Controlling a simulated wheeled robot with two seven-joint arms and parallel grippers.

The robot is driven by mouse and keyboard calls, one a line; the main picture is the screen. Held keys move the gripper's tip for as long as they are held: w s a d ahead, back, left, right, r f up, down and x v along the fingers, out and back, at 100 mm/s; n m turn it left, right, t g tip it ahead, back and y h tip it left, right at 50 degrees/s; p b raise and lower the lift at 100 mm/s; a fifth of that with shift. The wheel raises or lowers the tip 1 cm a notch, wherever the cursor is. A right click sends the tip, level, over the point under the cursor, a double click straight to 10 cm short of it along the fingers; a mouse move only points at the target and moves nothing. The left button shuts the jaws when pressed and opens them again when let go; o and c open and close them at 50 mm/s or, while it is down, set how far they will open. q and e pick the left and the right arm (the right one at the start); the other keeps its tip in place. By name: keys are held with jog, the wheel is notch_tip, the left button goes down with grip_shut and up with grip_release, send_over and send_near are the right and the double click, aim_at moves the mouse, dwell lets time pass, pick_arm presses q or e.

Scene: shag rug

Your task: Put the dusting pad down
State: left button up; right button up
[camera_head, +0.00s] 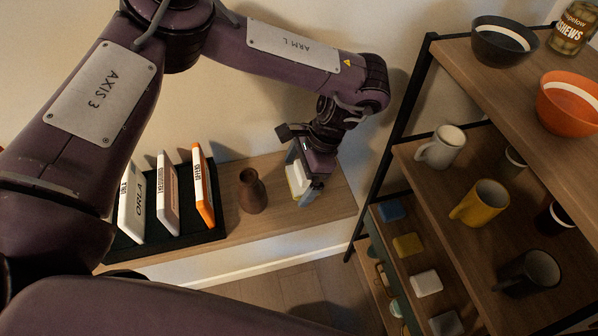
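My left arm comes in from the left and reaches over the wooden ledge. My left gripper (305,182) points down above the ledge, close to the brown vase. A pale block with a yellowish edge, which looks like the dusting pad (297,177), sits between its grey fingers, and the gripper appears shut on it. The gripper and wrist hide part of the pad. I cannot tell whether the pad touches the ledge (335,196). My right gripper is not in view.
A brown vase (251,191) stands left of the gripper. Further left, upright books (204,188) stand in a dark rack (214,222). At right, a black-framed shelf (403,101) holds bowls, mugs and small coloured blocks. The ledge's right end looks clear.

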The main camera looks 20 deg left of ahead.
pick_arm(q)
jog(key=v, duration=1.2)
jog(key=shift+r+b, duration=0.25)
jog(key=shift+b, duration=0.1)
jog(key=shift+s+f, duration=0.1)
